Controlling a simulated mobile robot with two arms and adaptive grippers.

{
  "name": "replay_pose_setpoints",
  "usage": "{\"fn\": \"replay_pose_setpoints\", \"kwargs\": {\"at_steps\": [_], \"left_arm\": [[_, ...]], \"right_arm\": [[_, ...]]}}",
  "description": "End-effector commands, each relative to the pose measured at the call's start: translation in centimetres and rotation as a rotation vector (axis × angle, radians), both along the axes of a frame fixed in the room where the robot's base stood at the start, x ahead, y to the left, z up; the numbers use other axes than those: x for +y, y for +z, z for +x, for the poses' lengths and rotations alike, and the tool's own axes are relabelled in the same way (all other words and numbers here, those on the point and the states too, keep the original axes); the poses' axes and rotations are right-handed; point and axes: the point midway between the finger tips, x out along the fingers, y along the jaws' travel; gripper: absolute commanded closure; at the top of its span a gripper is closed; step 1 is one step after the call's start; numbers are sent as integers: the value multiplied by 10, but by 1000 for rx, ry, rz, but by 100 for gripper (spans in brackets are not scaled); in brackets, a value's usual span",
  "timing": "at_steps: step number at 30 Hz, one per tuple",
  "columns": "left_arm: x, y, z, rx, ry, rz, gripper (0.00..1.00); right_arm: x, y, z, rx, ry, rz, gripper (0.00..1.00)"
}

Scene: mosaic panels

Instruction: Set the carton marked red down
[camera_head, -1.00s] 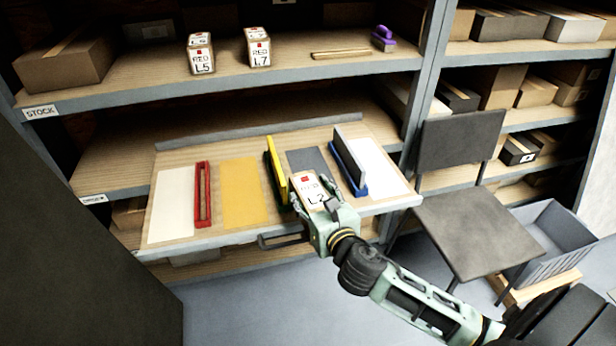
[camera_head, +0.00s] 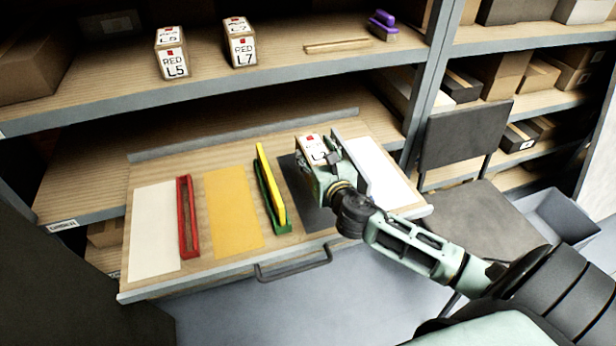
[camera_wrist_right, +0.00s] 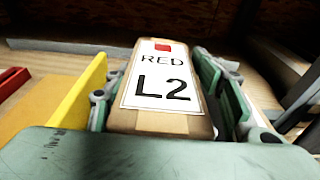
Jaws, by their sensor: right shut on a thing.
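The carton marked RED L2 (camera_wrist_right: 165,85) sits between the fingers of my right gripper in the right wrist view, its label facing up. In the head view the same carton (camera_head: 312,148) shows at my right gripper (camera_head: 322,165), which is shut on it over the dark grey panel (camera_head: 298,190). I cannot tell whether the carton touches the panel. The yellow piece in the green holder (camera_head: 271,188) stands to the left of the gripper. The dark grey upright piece (camera_head: 350,158) stands close on its right, partly hidden by the arm. My left gripper is out of view.
The pull-out board also bears a white panel (camera_head: 155,228), a red frame (camera_head: 187,216), a yellow panel (camera_head: 232,208) and another white panel (camera_head: 383,172). Cartons RED L5 (camera_head: 174,66) and RED L7 (camera_head: 241,50) stand on the shelf above with a purple brush (camera_head: 383,26). A chair (camera_head: 465,215) is at the right.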

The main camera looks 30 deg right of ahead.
Motion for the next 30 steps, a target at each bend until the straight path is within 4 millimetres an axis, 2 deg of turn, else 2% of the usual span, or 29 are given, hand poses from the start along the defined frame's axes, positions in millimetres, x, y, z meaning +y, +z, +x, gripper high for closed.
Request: {"fn": "replay_pose_setpoints", "kwargs": {"at_steps": [1,6,11,19,24,30], "left_arm": [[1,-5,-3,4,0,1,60],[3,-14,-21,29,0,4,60],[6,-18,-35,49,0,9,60],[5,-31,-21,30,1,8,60],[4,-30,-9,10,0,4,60],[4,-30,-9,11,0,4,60]], "right_arm": [[1,-11,0,0,-1,4,100],[1,-39,0,-1,0,2,100],[0,-51,0,-3,1,0,100],[1,-84,0,-2,0,0,100],[1,-88,0,-3,1,0,100],[1,-88,0,-3,1,-1,100]]}}
